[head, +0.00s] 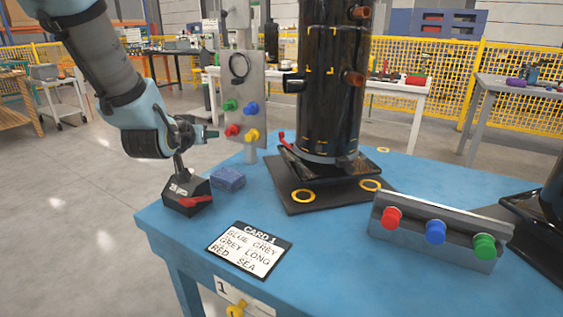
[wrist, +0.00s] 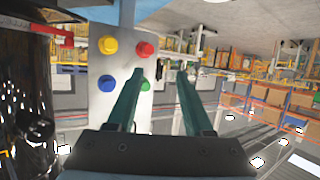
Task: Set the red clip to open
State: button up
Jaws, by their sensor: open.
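A small red clip (head: 282,138) shows at the lower left of the black compressor cylinder (head: 331,85), just above its base. A red ribbed part, likely the same clip (wrist: 50,32), shows at the upper left of the wrist view, beside the dark cylinder. It is too small to tell how the clip is set. My gripper (head: 211,133) is left of the clip in the head view, above the table's left corner. In the wrist view, my gripper (wrist: 161,76) has its two teal fingers apart, with nothing between them.
A grey panel with coloured knobs (head: 242,100) stands between my gripper and the cylinder. A black-and-red tool base (head: 187,196), blue sponge (head: 228,179) and written card (head: 249,250) are on the blue table (head: 330,255). A knob rail (head: 436,233) stands at right.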

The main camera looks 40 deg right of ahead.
aim_at(280, 134)
jog(key=s+d+f+m+g+h+b, duration=0.1)
jog(key=s+d+f+h+b, duration=0.1)
jog(key=s+d+h+b, duration=0.25)
jog(key=s+d+f+m+h+b, duration=0.1)
jog(key=s+d+f+m+b, duration=0.15)
jog(key=s+d, duration=0.4)
jog(key=shift+n, duration=0.25)
jog(key=x, duration=1.1)
jog(key=shift+w+d+r, duration=0.25)
grip_shut()
